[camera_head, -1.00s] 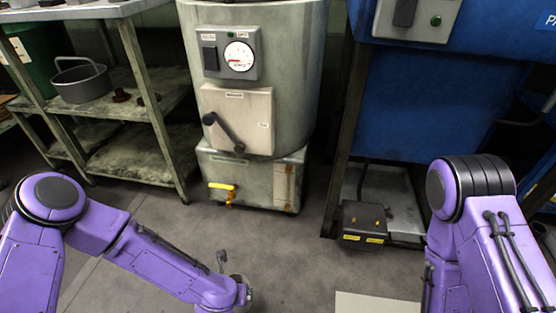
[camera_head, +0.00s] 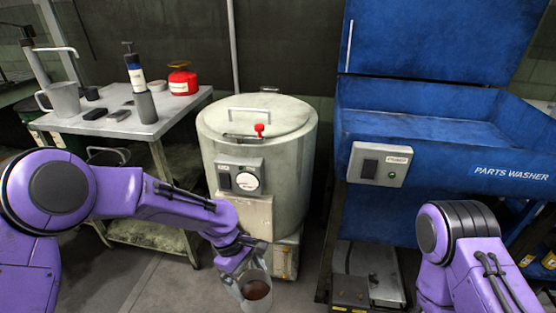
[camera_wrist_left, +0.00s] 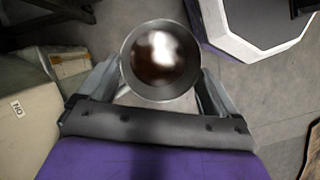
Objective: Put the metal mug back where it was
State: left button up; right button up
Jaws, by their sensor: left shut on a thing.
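The metal mug (camera_head: 257,303) is in my left gripper (camera_head: 248,274), low in front of the grey drum-shaped unit in the head view. The mug looks about upright, with brown contents visible through its open top. In the left wrist view the mug (camera_wrist_left: 160,62) sits between the two fingers, which are shut on its sides. Its underside is hidden there. My right arm shows at the lower right of the head view, but its gripper is out of frame.
A metal table (camera_head: 160,125) at the left holds a grey pitcher (camera_head: 64,101), a red can (camera_head: 182,82), a pump bottle (camera_head: 135,72) and small dark items. The lidded drum unit (camera_head: 285,165) stands centre. A blue parts washer (camera_head: 440,135) stands right.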

pick_arm(q)
jog(key=a+r+m+g+y+p, duration=0.1)
jog(key=a+r+m+p, duration=0.4)
jog(key=r, duration=0.7)
jog(key=a+r+m+g+y+p, duration=0.1)
jog(key=a+r+m+p, duration=0.5)
jog(key=r, duration=0.6)
jog(key=shift+w+a+r+m+y, duration=0.45)
jog(key=shift+a+y, duration=0.2)
jog(key=shift+y, duration=0.25)
pick_arm(e)
notch_tip(320, 180, up, 15)
jog(key=w+m+t+h, duration=0.1)
jog(key=m, duration=0.1)
jog(key=shift+w+f+t, duration=0.15)
jog(key=shift+w+t, duration=0.15)
jog(key=shift+w, duration=0.1)
pick_arm(q)
jog(key=shift+d, duration=0.15)
pick_arm(e)
jog(key=shift+d, duration=0.15)
pick_arm(q)
jog(key=shift+f, duration=0.15)
